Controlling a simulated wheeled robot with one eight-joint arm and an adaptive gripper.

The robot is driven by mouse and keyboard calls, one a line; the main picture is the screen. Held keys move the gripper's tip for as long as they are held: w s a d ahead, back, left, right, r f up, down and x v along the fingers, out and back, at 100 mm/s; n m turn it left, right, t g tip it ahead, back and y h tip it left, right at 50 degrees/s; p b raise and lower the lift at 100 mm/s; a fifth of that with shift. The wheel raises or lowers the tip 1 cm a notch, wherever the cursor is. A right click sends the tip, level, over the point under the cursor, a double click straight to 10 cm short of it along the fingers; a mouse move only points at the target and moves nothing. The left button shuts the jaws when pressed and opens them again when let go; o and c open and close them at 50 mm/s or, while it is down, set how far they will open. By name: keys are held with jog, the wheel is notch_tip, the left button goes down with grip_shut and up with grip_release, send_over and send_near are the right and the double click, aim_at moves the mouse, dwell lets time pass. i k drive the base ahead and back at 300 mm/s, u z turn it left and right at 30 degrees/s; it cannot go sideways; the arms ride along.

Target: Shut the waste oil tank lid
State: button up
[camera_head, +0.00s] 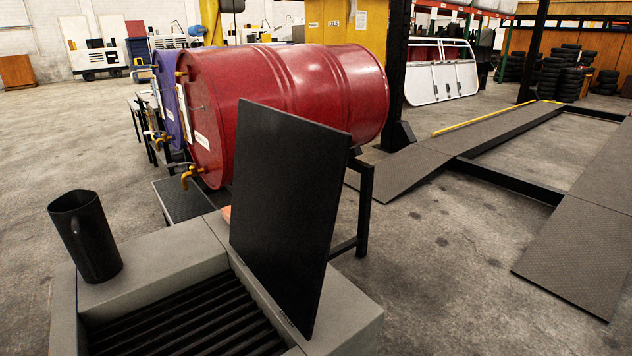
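The waste oil tank (343,299) is a grey box at the bottom of the view, with a dark slatted grate (190,325) in its top. Its lid (287,205) is a flat black panel. The lid stands open, nearly upright, along the right side of the grate. A black jug (86,236) with a handle stands on the tank's left rim. My gripper does not show in this view. The lower part of the tank is cut off by the frame.
A red drum (270,90) lies on a black stand behind the lid, with a blue drum (168,95) beside it. Both have taps at the front. Ramp plates (580,250) lie on the floor at right. Open concrete floor (440,290) lies right of the tank.

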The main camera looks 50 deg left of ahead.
aim_at(290, 169)
jog(key=u, duration=0.05)
jog(key=i, duration=1.35)
jog(key=u, duration=3.9)
